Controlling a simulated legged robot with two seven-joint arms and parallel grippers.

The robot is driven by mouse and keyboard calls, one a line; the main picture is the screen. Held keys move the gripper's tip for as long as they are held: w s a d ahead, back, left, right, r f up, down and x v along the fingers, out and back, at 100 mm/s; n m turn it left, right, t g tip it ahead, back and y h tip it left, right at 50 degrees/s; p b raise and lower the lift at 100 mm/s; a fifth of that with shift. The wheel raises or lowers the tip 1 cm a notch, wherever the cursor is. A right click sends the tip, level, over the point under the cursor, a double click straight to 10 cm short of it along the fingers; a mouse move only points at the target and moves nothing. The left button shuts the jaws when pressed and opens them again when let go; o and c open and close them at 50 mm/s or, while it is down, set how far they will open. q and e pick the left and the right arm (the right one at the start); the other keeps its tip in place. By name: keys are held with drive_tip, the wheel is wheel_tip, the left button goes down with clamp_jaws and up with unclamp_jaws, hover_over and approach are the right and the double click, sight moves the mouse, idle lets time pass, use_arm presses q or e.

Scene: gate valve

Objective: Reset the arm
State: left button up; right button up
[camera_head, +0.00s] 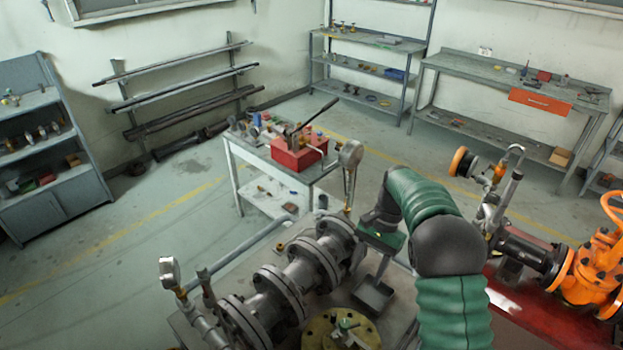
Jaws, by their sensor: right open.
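My right arm, in a green sleeve, comes in from the bottom right and bends over at a dark elbow. Its gripper (373,286) is open and points down beside the grey flanged pipe (299,272). I see nothing held in it; whether it touches the pipe or bench cannot be told. An orange gate valve (597,264) with a handwheel stands at the right edge, partly cut off, apart from the gripper. My left gripper is not in view.
Pressure gauges (350,154) rise from the pipework. A yellowish round flange (341,331) lies near the bottom. A small table with a red box (299,152) stands behind. Shelves (366,69) and a workbench (520,80) line the walls. The floor at left is clear.

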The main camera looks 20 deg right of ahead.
drive_tip(key=s+a+f+n+t+h+b, duration=0.1)
drive_tip(key=s+a+f+n+b, duration=0.3)
drive_tip(key=s, duration=0.4)
drive_tip(key=s+a+f+n+t+h+b, duration=0.2)
drive_tip(key=s+a+f+n+t+b, duration=0.2)
drive_tip(key=s+f+n, duration=0.3)
drive_tip(key=shift+s+a+h, duration=0.3)
drive_tip(key=shift+s+a, duration=0.25)
drive_tip(key=shift+a, duration=0.25)
drive_tip(key=shift+a, duration=0.15)
drive_tip(key=shift+a, duration=0.1)
drive_tip(key=shift+d, duration=0.2)
drive_tip(key=shift+a, duration=0.1)
